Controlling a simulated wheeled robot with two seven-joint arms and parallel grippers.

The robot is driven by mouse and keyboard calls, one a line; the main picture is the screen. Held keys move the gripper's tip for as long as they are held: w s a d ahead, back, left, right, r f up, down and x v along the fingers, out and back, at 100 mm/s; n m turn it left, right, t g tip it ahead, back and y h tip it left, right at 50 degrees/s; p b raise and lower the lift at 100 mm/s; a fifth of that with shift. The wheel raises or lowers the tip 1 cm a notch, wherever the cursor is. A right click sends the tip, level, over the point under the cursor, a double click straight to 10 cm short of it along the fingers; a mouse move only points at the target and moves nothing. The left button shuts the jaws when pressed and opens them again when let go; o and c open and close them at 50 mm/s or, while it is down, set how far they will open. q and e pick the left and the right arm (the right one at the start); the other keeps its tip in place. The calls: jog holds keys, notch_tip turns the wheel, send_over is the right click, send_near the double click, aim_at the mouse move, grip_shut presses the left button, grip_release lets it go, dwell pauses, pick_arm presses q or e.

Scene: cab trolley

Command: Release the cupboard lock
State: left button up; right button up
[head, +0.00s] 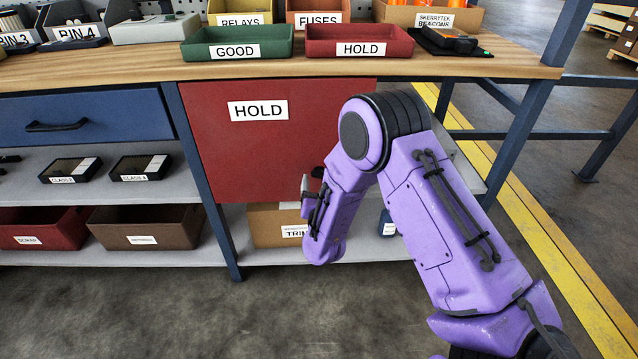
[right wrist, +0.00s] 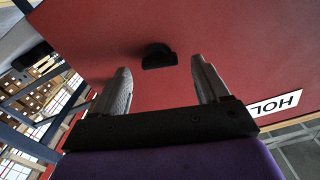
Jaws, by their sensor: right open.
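The red cupboard door (head: 240,155) with a white HOLD label (head: 258,111) is under the bench and looks closed. Its right part is hidden behind my right arm in the head view. In the right wrist view, a small black lock piece (right wrist: 158,57) stands out from the red door face (right wrist: 110,45). My right gripper (right wrist: 161,66) is open, with its two grey fingers on either side of the lock's line and apart from each other. No contact with the lock is visible. In the head view a fingertip (head: 305,186) shows in front of the door. My left gripper is not in view.
A green GOOD tray (head: 213,52) and a red HOLD tray (head: 388,49) stand on the wooden benchtop above. A blue drawer (head: 90,118) is to the left. A TRIM box (head: 265,226) sits on the shelf below the door. The floor in front is clear.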

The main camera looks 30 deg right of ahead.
jog(key=shift+x, duration=1.55)
jog(key=c, duration=1.1)
jog(key=shift+o, duration=0.2)
jog(key=shift+a+r+n+p, duration=0.1)
jog(key=shift+r+n+p, duration=0.1)
jog(key=shift+n+p, duration=0.6)
jog(key=shift+f+n, duration=0.2)
jog(key=shift+n, duration=0.6)
jog(key=o, duration=1.1)
jog(key=shift+c, duration=0.2)
jog(key=p, duration=0.1)
send_near(319, 177)
jog(key=shift+s+a+f, duration=0.15)
jog(key=shift+s+a, duration=0.15)
jog(key=shift+s, duration=0.15)
